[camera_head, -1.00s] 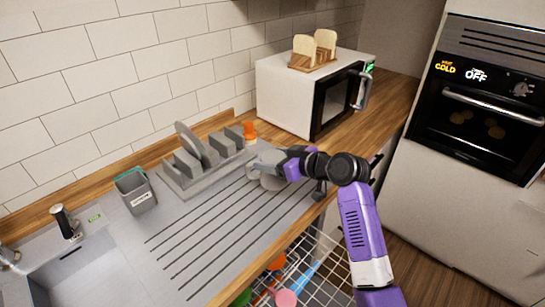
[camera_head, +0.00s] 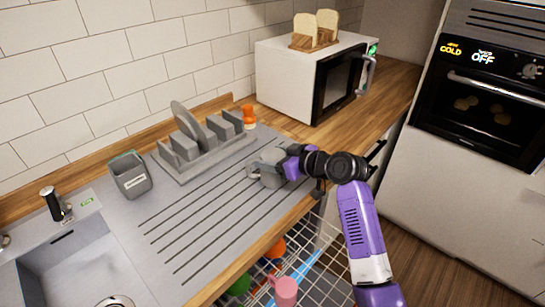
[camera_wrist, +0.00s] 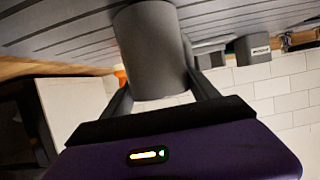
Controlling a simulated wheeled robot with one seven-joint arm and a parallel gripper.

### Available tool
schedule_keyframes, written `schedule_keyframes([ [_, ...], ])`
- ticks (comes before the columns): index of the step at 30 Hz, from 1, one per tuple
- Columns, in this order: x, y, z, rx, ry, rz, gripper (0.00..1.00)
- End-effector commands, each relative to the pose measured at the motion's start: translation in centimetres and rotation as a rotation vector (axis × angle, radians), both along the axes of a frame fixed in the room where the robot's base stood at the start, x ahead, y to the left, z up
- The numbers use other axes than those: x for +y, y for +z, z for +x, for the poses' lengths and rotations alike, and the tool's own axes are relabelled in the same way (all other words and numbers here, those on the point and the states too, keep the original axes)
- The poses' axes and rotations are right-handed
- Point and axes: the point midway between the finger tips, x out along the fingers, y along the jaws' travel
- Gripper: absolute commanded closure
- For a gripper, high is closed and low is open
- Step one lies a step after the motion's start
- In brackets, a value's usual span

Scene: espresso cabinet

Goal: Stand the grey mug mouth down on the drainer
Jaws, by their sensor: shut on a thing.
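The grey mug (camera_head: 271,169) is at the right part of the grooved grey drainer (camera_head: 195,226), with its handle towards the left in the head view. My gripper (camera_head: 284,164) reaches it from the right and is shut on its body. In the wrist view the mug (camera_wrist: 152,50) fills the middle, with the fingers of my gripper (camera_wrist: 163,95) on either side of it. The drainer surface (camera_wrist: 60,30) runs behind its far end there. I cannot tell whether the mug touches the drainer, or clearly see which way its mouth faces.
A grey plate rack (camera_head: 205,150) stands behind the mug, near an orange-capped jar (camera_head: 249,117). A grey caddy (camera_head: 130,176) and the sink are left. A white microwave (camera_head: 285,80) stands at the back right. A wire basket (camera_head: 310,262) is open below the front edge. The drainer's middle is clear.

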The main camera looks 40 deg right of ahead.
Motion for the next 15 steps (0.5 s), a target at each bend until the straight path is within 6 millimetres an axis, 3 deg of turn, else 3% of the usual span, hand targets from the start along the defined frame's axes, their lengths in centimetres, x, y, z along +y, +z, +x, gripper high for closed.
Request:
schedule_keyframes([
  [15, -0.01, -0.66, 0.02, -0.002, 0.000, 0.000, 0.87],
])
